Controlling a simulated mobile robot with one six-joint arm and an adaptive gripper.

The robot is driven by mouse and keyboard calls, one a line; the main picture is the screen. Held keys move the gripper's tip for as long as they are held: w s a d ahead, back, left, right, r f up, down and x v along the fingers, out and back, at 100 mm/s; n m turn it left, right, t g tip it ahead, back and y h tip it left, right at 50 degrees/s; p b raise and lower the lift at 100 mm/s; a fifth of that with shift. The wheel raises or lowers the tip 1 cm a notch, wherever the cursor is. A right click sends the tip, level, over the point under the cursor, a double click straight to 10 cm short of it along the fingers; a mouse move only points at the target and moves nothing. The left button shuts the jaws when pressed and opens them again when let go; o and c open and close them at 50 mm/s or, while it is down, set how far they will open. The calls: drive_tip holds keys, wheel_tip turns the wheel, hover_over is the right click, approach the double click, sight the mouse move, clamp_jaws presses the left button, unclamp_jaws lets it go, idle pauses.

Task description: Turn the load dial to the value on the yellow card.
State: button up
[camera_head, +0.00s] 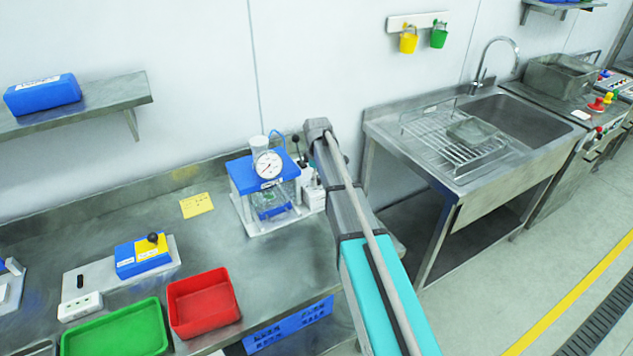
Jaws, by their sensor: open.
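A round white gauge (268,164) with dark marks and a pointer faces forward on a blue-topped stand (245,180) at the back of the bench. It is the only dial face I can make out; its reading is too small to tell. A yellow card (196,205) lies on the bench left of the stand; its writing is not legible. My arm rises from the lower right to a bend just right of the stand. My gripper is not visible; the arm may hide it.
A blue-and-yellow block with a black ball knob (152,238) sits on a plate at left. Red (203,302) and green (115,330) trays lie in front. Small white items (308,190) stand close right of the stand. A sink unit (470,140) is at right. Bench around the card is clear.

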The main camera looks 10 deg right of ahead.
drive_tip(key=shift+f, duration=0.1)
idle(0.3)
drive_tip(key=shift+a, duration=0.1)
drive_tip(key=c, duration=1.1)
drive_tip(key=shift+c, duration=0.2)
drive_tip(key=shift+m, duration=0.5)
drive_tip(key=m, duration=0.8)
drive_tip(key=shift+s, duration=0.1)
drive_tip(key=m, duration=0.4)
drive_tip(key=shift+m, duration=0.3)
drive_tip(key=m, duration=0.4)
